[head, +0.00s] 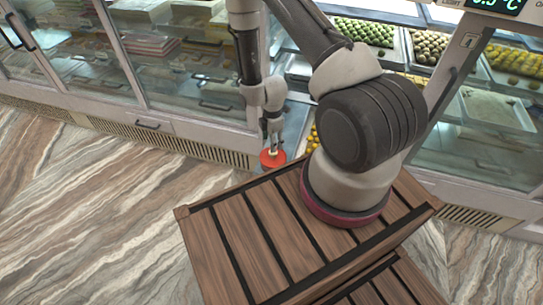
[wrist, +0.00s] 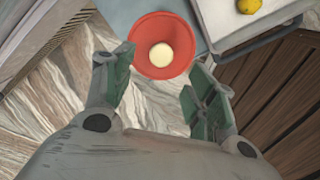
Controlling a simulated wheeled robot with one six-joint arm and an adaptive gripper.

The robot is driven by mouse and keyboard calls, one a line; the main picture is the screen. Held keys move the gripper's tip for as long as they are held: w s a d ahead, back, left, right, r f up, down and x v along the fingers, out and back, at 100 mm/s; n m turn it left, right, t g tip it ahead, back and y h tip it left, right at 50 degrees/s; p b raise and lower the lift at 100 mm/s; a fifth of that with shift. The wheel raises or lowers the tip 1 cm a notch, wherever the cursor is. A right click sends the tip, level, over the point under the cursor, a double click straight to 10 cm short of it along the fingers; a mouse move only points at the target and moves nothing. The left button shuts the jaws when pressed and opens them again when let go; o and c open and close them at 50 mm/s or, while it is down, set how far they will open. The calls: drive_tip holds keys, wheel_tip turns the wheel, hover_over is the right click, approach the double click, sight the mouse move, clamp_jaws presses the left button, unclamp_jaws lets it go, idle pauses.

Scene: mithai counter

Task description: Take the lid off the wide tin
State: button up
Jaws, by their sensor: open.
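A round red lid (head: 272,158) with a pale cream knob shows below my gripper in the head view. In the wrist view the red lid (wrist: 146,66) lies between and just beyond the fingertips, with its knob (wrist: 159,55) near the middle of the gap. The tin's body is hidden under the lid, so I cannot tell its width or whether the lid is seated. My gripper (head: 272,143) is open and empty, its green-padded fingers (wrist: 163,75) spread to both sides of the knob. I cannot tell how far above the lid they are.
Glass display cases (head: 180,60) full of sweets stand behind and to both sides. In the wrist view a pale tray (wrist: 275,22) with a yellow sweet (wrist: 248,5) is right of the lid. My slatted wooden deck (head: 270,235) is in front; open marbled floor (head: 90,200) lies to the left.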

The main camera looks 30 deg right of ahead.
sight(273, 155)
wheel_tip(273, 155, down, 8)
drive_tip(key=shift+d+r, duration=0.1)
drive_tip(key=shift+d, duration=0.05)
idle(0.3)
drive_tip(key=shift+c, duration=0.5)
drive_tip(key=c, duration=1.1)
